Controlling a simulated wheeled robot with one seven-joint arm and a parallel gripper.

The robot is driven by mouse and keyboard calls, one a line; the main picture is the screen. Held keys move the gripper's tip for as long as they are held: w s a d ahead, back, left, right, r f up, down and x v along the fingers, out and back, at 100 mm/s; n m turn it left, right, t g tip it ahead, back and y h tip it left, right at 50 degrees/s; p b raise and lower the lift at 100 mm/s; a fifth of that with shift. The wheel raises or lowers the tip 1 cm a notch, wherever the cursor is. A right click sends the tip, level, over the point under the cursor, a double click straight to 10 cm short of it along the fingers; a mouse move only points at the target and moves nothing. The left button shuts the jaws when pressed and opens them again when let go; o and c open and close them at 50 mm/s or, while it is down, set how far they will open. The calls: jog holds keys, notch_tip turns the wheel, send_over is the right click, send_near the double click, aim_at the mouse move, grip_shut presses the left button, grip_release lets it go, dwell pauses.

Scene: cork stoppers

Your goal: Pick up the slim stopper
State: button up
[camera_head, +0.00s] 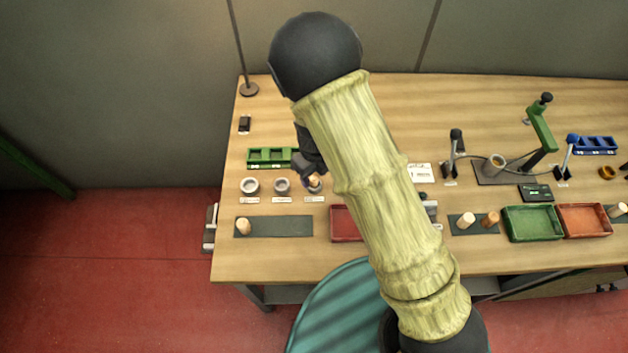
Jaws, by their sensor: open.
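My gripper (311,172) is at the left part of the bench, partly hidden behind my own arm. It is open and points down at a small tan stopper (315,181) at the rightmost of three round holders (315,190). Whether the jaws are around this stopper or just above it cannot be told. A pale cork stopper (244,227) stands at the left end of a dark mat (280,226). A pale stopper (466,221) and a browner one (490,219) are on another dark mat to the right. Which stopper is the slim one is not clear.
Two grey round holders (250,186) (282,186) stand left of the gripper, with a green tray (269,157) behind. A red tray (346,224) is partly behind my arm. Green (533,223) and orange-red (584,220) trays and a green stand (541,130) are right. The back left bench is mostly clear.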

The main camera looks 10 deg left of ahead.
jog(key=shift+a+f, duration=0.1)
jog(key=shift+f, duration=0.75)
grip_shut()
